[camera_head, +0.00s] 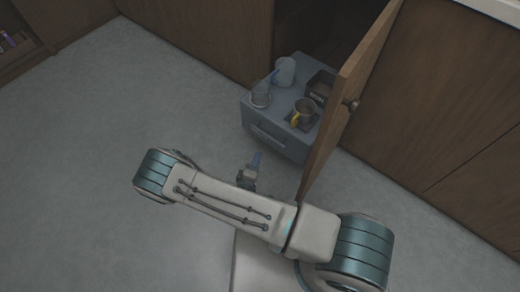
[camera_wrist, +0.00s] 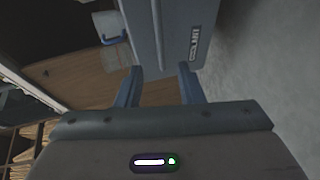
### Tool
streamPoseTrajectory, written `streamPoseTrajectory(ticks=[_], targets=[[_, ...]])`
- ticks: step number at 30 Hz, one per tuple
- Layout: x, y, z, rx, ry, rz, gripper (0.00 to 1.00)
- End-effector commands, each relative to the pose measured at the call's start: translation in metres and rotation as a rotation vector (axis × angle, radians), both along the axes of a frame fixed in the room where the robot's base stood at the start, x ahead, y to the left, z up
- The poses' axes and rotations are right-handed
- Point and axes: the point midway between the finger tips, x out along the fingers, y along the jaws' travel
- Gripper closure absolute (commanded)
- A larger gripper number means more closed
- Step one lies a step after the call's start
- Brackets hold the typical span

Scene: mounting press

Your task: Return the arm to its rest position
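My gripper (camera_wrist: 159,72) shows in the wrist view with its two blue fingers spread apart and nothing between them. In the head view my gripper (camera_head: 254,162) is small and partly hidden by my forearm. It hangs over the grey floor, in front of the grey-blue box and left of the open cabinet door. My arm reaches from the lower right across to the left, with its elbow bent. In the wrist view the box (camera_wrist: 168,40) with a small label lies beyond the fingertips.
The wooden door (camera_head: 343,110) stands open close to my arm. The floor (camera_head: 85,150) at left is clear.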

Motion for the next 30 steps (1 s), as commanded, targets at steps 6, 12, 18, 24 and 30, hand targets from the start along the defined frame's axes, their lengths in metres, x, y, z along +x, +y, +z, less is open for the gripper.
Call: streamPoseTrajectory(ticks=[6,12,18,24,30], targets=[[-0.012,0.002,0.002,-0.001,-0.001,0.000,0.66],[-0.012,0.002,0.002,0.000,-0.001,0.000,0.66],[-0.011,0.002,0.002,0.000,-0.001,0.000,0.66],[-0.009,0.004,0.007,0.019,0.011,-0.009,0.66],[0.008,0.017,0.046,0.197,0.124,-0.089,0.66]])
